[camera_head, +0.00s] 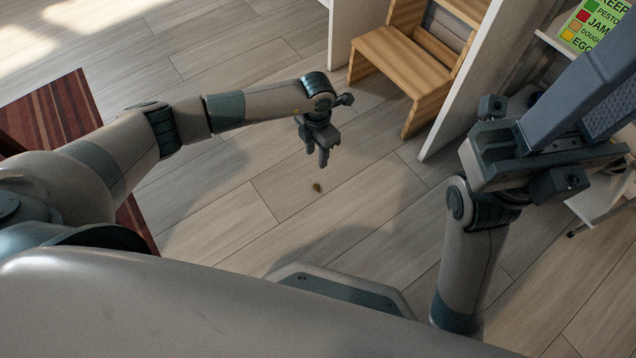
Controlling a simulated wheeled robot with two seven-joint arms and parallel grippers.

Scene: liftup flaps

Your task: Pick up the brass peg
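The brass peg (317,187) is a small brownish piece on the wooden floor, near the middle of the head view. It is too small to tell its exact shape or whether it stands or lies. My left gripper (316,154) points down, just above and behind the peg in the picture. Its two fingers show apart with nothing between them, and it does not touch the peg. My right gripper (590,90) is large and close to the camera at the right, pointing to the upper right. Its fingertips run out of the frame, so its opening is unclear.
A wooden step stool (400,62) stands beyond my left gripper, beside a white panel (462,85). A white shelf (597,200) and a green sign (597,22) are at the right. A striped red rug (55,115) lies at the left. The floor around the peg is clear.

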